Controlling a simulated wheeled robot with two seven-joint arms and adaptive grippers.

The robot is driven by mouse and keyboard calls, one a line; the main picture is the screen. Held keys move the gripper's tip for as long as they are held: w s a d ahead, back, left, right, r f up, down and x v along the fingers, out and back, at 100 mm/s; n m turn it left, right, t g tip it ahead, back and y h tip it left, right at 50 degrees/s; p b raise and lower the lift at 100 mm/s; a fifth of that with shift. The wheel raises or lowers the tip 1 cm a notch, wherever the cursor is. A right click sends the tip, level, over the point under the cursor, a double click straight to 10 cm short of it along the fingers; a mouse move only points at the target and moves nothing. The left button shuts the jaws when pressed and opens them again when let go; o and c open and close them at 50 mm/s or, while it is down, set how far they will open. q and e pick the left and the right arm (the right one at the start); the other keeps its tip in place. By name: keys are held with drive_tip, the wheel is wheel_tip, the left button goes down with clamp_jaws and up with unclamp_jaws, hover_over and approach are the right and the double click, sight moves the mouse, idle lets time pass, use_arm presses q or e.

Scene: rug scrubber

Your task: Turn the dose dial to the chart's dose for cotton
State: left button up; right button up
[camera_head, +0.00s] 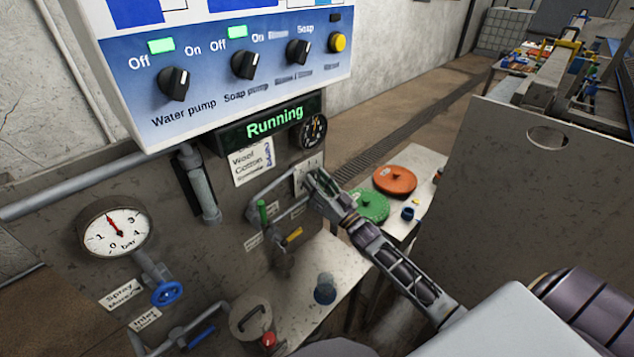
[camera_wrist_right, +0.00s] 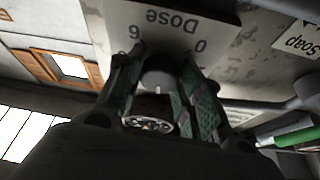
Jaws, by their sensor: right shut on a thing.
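The dose dial's plate (camera_head: 308,168) is on the grey panel below the black "Running" display; in the right wrist view the plate (camera_wrist_right: 165,22) reads "Dose", with "6" and "0" visible. My right gripper (camera_head: 314,182) is at this plate. In the right wrist view, its fingers (camera_wrist_right: 163,62) are on either side of the round grey dial knob (camera_wrist_right: 158,80), shut on it. The knob's pointer direction and the rest of the scale are not clear. The white chart (camera_head: 252,163) lists wool, cotton and a third fabric; its dose figures are too blurred to read. My left gripper is not visible.
A control box (camera_head: 230,75) with several knobs overhangs the panel. A pressure gauge (camera_head: 114,230), a blue valve wheel (camera_head: 167,293) and green-handled (camera_head: 263,213) and yellow-handled (camera_head: 293,235) valves are left of my right arm. Green (camera_head: 371,206) and orange (camera_head: 395,181) lids lie on a bench.

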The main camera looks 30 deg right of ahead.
drive_tip(key=shift+n+g+y+b, duration=0.45)
drive_tip(key=shift+n+y, duration=0.65)
drive_tip(key=shift+n, duration=1)
drive_tip(key=o, duration=1)
drive_tip(key=v, duration=1.2)
drive_tip(key=shift+f, duration=0.1)
